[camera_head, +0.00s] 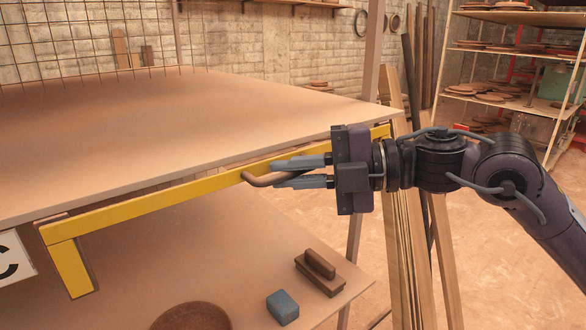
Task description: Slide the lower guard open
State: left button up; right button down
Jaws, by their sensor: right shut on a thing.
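The lower guard shows as a yellow frame (150,208) running under the front edge of the upper board, from the near left to the far right. A brown curved handle (258,181) stands out from its long yellow bar. My right gripper (283,172) comes in from the right and is shut on the handle, with one grey finger above it and one below. Part of the bar is hidden behind my gripper. My left gripper is not in view.
The upper board (180,120) lies just above the guard. On the lower shelf (200,255) are a brown block with a grip (319,272), a blue block (283,307) and a round brown dish (191,318). Wooden planks (408,240) stand behind my right arm.

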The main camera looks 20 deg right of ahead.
jog(key=shift+f, duration=0.1)
jog(key=c, duration=1.5)
grip_release()
jog(key=shift+d, duration=0.25)
jog(key=b+v, duration=0.5)
jog(key=v, duration=0.2)
jog(key=shift+s, duration=0.25)
jog(key=shift+d, duration=0.1)
